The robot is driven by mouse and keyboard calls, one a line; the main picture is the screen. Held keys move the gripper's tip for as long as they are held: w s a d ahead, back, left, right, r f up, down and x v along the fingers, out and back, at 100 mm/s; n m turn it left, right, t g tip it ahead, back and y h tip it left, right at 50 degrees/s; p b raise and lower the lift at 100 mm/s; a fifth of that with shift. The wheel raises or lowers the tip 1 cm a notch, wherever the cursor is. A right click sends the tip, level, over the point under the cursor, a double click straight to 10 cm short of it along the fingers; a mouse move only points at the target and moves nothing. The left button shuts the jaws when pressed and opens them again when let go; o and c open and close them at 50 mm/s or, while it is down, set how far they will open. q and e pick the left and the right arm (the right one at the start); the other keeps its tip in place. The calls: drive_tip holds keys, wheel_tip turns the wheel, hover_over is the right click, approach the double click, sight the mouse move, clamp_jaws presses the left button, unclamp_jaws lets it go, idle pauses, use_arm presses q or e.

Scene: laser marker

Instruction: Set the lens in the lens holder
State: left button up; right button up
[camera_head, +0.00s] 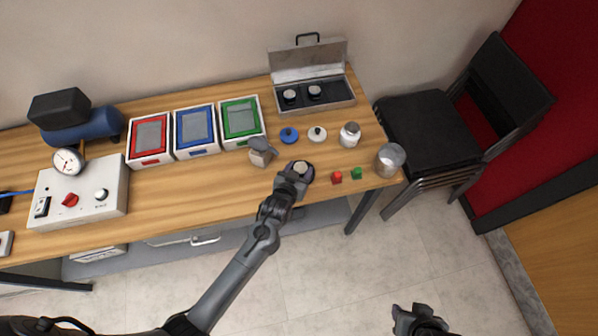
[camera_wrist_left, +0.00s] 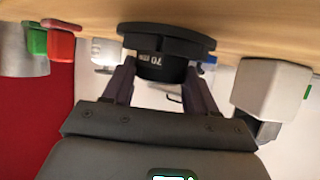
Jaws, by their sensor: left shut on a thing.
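A black lens (camera_wrist_left: 155,68) with a wide rim and a "70" marking is between the fingers of my left gripper (camera_wrist_left: 155,82) in the left wrist view. In the head view the lens (camera_head: 301,167), with a pale top, is at the tip of my left gripper (camera_head: 295,176), over the table's front part. Its clearance above the tabletop cannot be told. A grey-white block-like device (camera_head: 262,151) stands just left of it; it also shows in the left wrist view (camera_wrist_left: 270,90). I cannot tell which thing is the lens holder. My right gripper (camera_head: 418,318) is over the floor, away from the table.
An open case (camera_head: 343,94) with two dark lenses stands at the back. Trays and a control box (camera_head: 112,178) are left.

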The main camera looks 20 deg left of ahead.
use_arm(q)
drive_tip(key=o, duration=1.1)
drive_tip(key=shift+f, duration=0.1)
drive_tip(key=shift+o, duration=0.2)
drive_tip(key=shift+r, duration=0.2)
drive_tip(key=s+a+r+g, duration=0.1)
drive_tip(key=s+r+g, duration=0.2)
drive_tip(key=s, duration=0.6)
drive_tip(key=s+a+r+m+g, duration=0.1)
drive_tip(key=s+a+r+g, duration=0.1)
drive_tip(key=s, duration=0.8)
drive_tip(key=s+a+r+m+g+p, duration=0.1)
drive_tip(key=s+r+g, duration=0.3)
drive_tip(key=s, duration=0.6)
drive_tip(key=shift+a, duration=0.65)
